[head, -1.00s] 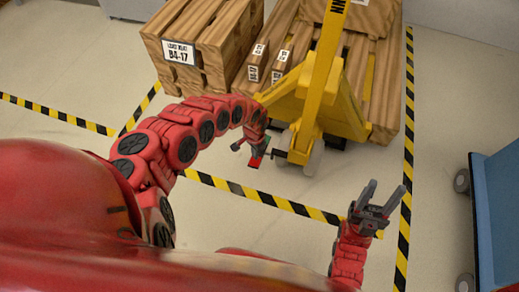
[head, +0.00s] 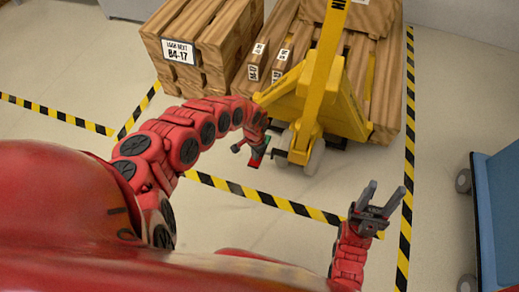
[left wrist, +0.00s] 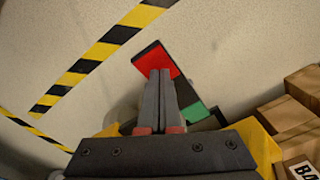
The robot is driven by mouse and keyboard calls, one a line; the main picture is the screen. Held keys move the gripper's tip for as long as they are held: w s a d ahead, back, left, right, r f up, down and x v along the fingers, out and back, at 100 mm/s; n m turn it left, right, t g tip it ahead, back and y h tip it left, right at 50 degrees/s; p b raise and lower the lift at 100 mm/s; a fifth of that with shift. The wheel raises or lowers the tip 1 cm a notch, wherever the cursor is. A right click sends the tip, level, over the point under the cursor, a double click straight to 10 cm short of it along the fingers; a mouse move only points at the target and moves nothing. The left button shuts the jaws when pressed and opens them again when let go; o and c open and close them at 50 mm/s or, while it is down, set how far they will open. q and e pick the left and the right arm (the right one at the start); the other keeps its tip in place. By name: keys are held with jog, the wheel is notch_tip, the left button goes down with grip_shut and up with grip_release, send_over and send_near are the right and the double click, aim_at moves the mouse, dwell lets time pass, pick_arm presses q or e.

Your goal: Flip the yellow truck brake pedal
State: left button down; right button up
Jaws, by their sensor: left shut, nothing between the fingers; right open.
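The yellow pallet truck (head: 313,100) stands with its fork end among the wooden pallets. Its brake pedal (head: 256,159) sticks out low on its left side, with a red end and a green part. In the left wrist view the pedal's red end (left wrist: 155,60) lies beyond my fingertips, and the green part (left wrist: 194,112) is beside the fingers. My left gripper (left wrist: 160,74) is shut and empty, its tips overlapping the red end; I cannot tell whether they touch it. My right gripper (head: 378,194) is open and empty, apart from the truck at the lower right.
Wooden crates (head: 200,45) stand left of the truck, and a loaded pallet (head: 385,95) is behind it. Yellow-black floor tape (head: 270,200) surrounds the spot. A blue cart (head: 500,220) is at the right edge. The floor in front of the truck is clear.

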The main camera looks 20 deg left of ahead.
pick_arm(q)
jog(key=shift+f, duration=0.4)
notch_tip(320, 180, up, 5)
jog(key=p, duration=0.4)
jog(key=shift+f, duration=0.1)
notch_tip(320, 180, up, 2)
jog(key=shift+r+p, duration=0.1)
jog(key=shift+p, duration=1.15)
